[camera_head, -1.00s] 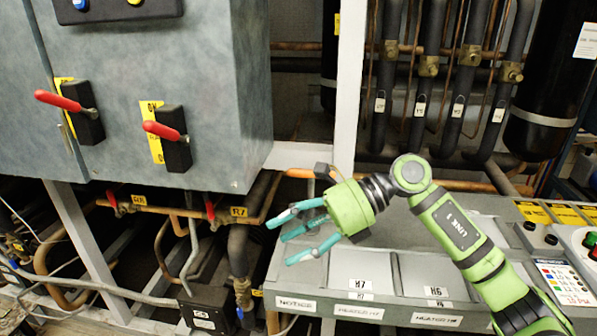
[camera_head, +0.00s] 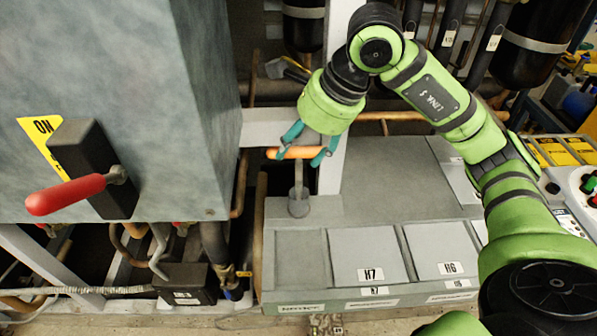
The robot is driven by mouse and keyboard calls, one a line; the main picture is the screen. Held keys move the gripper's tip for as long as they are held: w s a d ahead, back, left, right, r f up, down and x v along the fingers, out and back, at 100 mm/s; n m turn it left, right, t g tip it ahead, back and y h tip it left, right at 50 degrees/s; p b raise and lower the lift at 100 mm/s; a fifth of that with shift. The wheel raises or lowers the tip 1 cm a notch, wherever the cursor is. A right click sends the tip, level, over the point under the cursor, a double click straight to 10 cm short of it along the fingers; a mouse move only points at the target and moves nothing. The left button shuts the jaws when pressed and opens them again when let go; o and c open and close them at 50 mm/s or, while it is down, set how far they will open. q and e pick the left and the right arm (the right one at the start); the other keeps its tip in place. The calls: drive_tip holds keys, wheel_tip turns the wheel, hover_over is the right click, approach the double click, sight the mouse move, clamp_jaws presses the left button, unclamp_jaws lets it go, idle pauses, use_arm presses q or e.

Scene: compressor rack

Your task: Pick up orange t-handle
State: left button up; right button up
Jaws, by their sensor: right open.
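The orange t-handle (camera_head: 298,153) stands upright on the left part of the grey panel top, its orange bar level above a grey stem and round foot. My right gripper (camera_head: 302,148), with a green body and teal fingers, is directly above and around the bar. One finger is at the left end of the bar and others are at its right end. The fingers are open; whether they touch the bar cannot be told. My left gripper is not in view.
A grey cabinet with a red lever (camera_head: 66,194) fills the left. Panel lids marked H7 (camera_head: 370,258) and H6 (camera_head: 438,250) lie right of the handle's foot. A pale upright post (camera_head: 333,180) stands behind the gripper. Black pipes and cylinders are at the back.

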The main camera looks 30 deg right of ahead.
sight(295, 152)
drive_tip(key=x, duration=0.2)
drive_tip(key=shift+w+a+f+p, duration=0.15)
drive_tip(key=shift+f+p, duration=0.05)
drive_tip(key=shift+p, duration=0.1)
drive_tip(key=shift+w+f, duration=0.15)
drive_tip(key=shift+f, duration=0.15)
drive_tip(key=shift+a+f, duration=0.1)
clamp_jaws()
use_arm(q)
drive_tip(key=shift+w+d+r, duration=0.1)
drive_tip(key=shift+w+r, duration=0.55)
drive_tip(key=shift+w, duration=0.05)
use_arm(e)
drive_tip(key=shift+r, duration=0.25)
